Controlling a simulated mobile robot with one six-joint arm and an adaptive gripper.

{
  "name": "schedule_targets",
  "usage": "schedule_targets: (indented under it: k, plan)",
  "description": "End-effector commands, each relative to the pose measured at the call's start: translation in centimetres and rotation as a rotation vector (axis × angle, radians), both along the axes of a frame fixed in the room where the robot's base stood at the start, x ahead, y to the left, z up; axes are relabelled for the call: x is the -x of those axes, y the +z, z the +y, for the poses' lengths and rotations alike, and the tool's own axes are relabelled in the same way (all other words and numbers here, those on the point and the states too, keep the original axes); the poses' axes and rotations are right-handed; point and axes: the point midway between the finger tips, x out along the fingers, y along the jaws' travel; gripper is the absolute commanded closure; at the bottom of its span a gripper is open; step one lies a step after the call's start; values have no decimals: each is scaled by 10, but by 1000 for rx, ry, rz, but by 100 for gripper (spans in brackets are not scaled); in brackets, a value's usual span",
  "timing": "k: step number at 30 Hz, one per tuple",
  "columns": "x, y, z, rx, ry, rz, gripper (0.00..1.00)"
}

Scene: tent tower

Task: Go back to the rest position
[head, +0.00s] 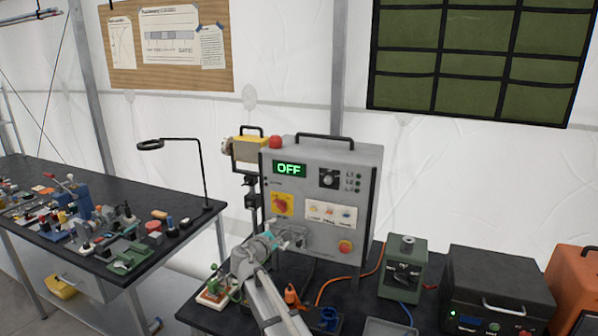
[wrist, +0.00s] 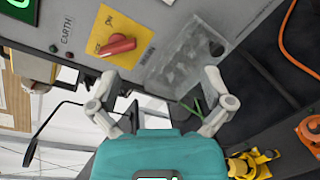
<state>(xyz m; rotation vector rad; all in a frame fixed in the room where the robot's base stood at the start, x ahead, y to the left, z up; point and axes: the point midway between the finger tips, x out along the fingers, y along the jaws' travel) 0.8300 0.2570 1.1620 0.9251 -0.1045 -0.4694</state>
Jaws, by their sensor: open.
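My gripper (head: 284,236) is raised in front of the lower part of the grey control box (head: 308,171), above the dark table. In the wrist view its two fingers (wrist: 164,84) are spread apart with nothing between them. The box face fills the top of that view, with a red rotary switch on a yellow plate (wrist: 116,44) and the label EARTH beside it. In the head view the box's green display (head: 289,169) reads OFF. The yellow-plated switch also shows in the head view (head: 281,204), left of and above my gripper. I cannot tell whether a fingertip touches the box.
A green device (head: 403,267), a black case (head: 496,290) and an orange case (head: 573,285) stand to the right. A cluttered workbench (head: 110,265) with a black lamp (head: 203,172) is at left. Orange and blue cables lie near the box. Space above the box is clear.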

Motion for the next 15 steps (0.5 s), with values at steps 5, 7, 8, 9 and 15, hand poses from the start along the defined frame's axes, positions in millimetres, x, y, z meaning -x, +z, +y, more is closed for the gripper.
schedule_targets:
  k: [5, 7, 8, 9, 15]
  plan:
    - [25, -30, -76, -240, -167, 55, 0]
    - [38, -44, -105, -347, -245, 77, 0]
    - [44, -50, -116, -392, -279, 86, 0]
    - [53, -58, -131, -452, -324, 98, 0]
    - [101, -96, -191, -740, -561, 154, 0]
